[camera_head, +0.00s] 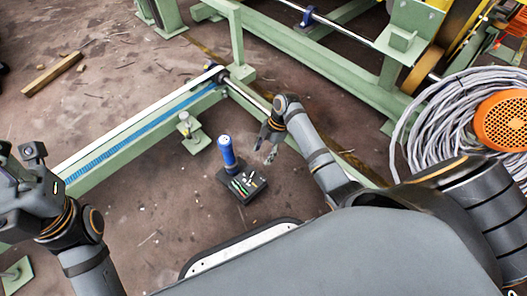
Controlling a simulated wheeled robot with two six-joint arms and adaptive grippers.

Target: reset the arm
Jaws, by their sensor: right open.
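My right arm (318,155) reaches up from the lower right over the floor. My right gripper (267,147) is at its end, open and empty, with its fingers apart. It is above and to the right of a blue cylinder (227,151) standing upright on a black base (241,186) and appears apart from it. My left arm (88,262) comes in at the lower left. My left gripper (22,165) is at the left edge, partly cut off, and its fingers do not show clearly.
A green frame rail (145,150) with a blue strip runs diagonally between the arms. Green machine beams (325,62) stand at the back. A coil of grey cable (440,128) and an orange round grille (503,121) are at right. A wooden stick (52,74) lies on the open floor.

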